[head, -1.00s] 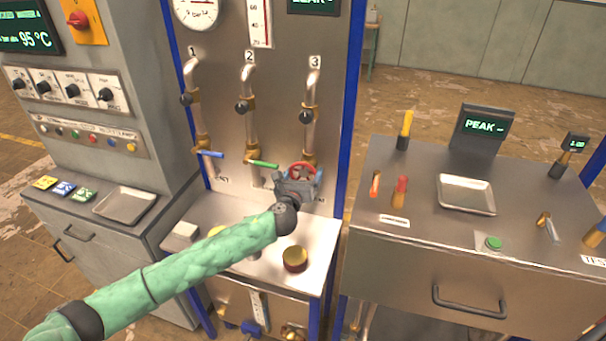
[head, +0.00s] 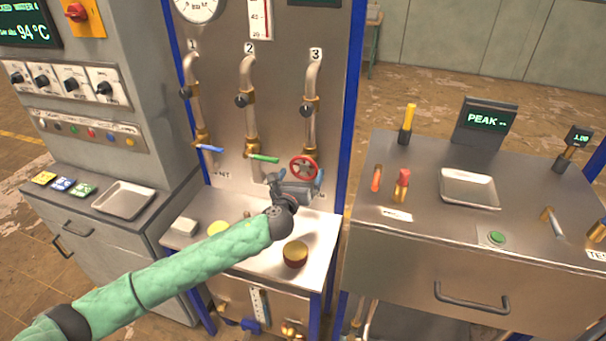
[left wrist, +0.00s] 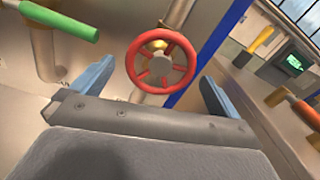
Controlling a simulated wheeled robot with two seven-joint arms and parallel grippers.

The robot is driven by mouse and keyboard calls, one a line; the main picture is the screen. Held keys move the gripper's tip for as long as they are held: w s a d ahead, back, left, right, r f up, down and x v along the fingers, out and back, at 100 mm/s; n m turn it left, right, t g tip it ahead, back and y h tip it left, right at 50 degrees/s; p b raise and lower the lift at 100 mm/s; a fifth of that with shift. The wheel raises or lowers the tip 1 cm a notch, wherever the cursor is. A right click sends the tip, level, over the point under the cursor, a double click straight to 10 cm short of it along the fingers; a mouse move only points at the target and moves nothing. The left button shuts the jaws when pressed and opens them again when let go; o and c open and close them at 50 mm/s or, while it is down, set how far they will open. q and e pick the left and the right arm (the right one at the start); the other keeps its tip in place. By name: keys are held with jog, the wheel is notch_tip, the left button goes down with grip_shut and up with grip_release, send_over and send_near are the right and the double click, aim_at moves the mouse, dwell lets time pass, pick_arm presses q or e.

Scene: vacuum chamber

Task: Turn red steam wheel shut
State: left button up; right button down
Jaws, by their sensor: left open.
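The red steam wheel (head: 303,168) sits on pipe 3, on the right of the steel panel. It also shows in the left wrist view (left wrist: 162,64), ahead of my gripper and framed between its two fingers. My left gripper (head: 297,186) is just below and in front of the wheel in the head view. Its blue fingers (left wrist: 155,92) are spread wide in the left wrist view. They hold nothing and appear apart from the wheel's rim. My right gripper is not in view.
A green lever (head: 264,158) on pipe 2 and a blue lever (head: 210,148) on pipe 1 are left of the wheel. Below is a steel shelf with a round brass-coloured piece (head: 295,253). A bench (head: 400,240) stands at the right. A blue post (head: 350,110) edges the panel.

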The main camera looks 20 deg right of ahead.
pick_arm(q)
jog(key=b+v, duration=0.1)
jog(key=v, duration=0.2)
jog(key=shift+w+f, duration=0.1)
jog(key=shift+f, duration=0.05)
jog(key=shift+b+v, duration=0.3)
jog(key=shift+v, duration=0.6)
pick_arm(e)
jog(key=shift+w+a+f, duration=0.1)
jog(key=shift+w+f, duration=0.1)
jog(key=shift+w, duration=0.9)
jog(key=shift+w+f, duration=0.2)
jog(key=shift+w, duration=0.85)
